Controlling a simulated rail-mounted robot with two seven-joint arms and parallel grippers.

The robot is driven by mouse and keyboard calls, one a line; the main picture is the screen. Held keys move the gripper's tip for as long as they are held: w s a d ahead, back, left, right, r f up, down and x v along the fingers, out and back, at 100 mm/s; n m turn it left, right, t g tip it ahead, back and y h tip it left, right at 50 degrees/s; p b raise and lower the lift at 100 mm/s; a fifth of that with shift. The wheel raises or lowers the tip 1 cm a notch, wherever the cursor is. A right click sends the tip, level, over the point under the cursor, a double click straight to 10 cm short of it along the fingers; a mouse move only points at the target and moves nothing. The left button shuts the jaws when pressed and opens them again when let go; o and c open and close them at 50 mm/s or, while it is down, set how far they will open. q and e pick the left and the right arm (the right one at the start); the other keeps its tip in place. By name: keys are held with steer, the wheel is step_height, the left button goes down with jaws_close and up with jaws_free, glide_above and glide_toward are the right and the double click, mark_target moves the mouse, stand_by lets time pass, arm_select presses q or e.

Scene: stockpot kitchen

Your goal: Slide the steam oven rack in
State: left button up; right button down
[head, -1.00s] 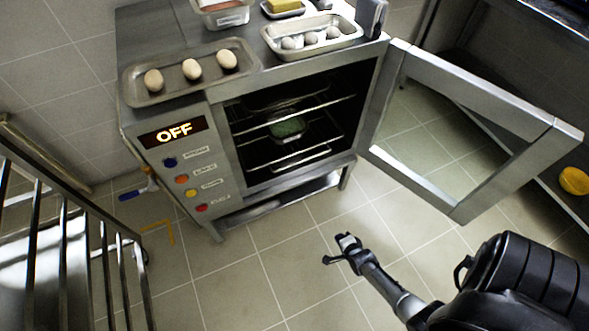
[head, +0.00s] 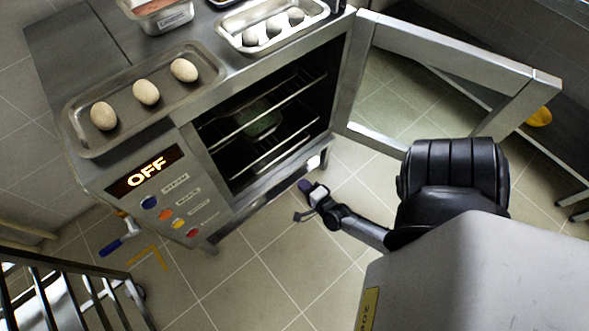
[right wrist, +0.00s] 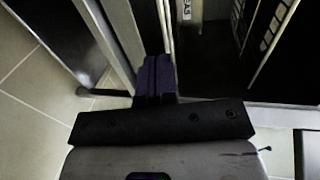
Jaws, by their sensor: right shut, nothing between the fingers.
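The steam oven (head: 215,215) stands with its door (head: 450,45) swung wide open to the right. Inside the dark cavity are wire racks; the front bar of one rack (head: 290,95) crosses the upper opening. A container with green contents (head: 262,125) sits inside, partly hidden by the bars. My right gripper (head: 306,187) is shut and empty, just in front of the oven's lower right front, below the racks. In the right wrist view its closed fingers (right wrist: 157,72) point at the oven opening, with rack wires (right wrist: 268,30) to their right. My left gripper is out of view.
A tray with three eggs (head: 75,135) and another egg tray (head: 235,45) sit on the oven top. The OFF display (head: 148,172) and coloured knobs are on the front. A railed cart (head: 60,300) stands lower left; a yellow bowl (head: 540,116) is far right.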

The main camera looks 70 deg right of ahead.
steer(key=b+x, duration=0.5)
steer(key=x, duration=0.8)
steer(key=shift+a, duration=0.15)
steer(key=shift+r, duration=0.1)
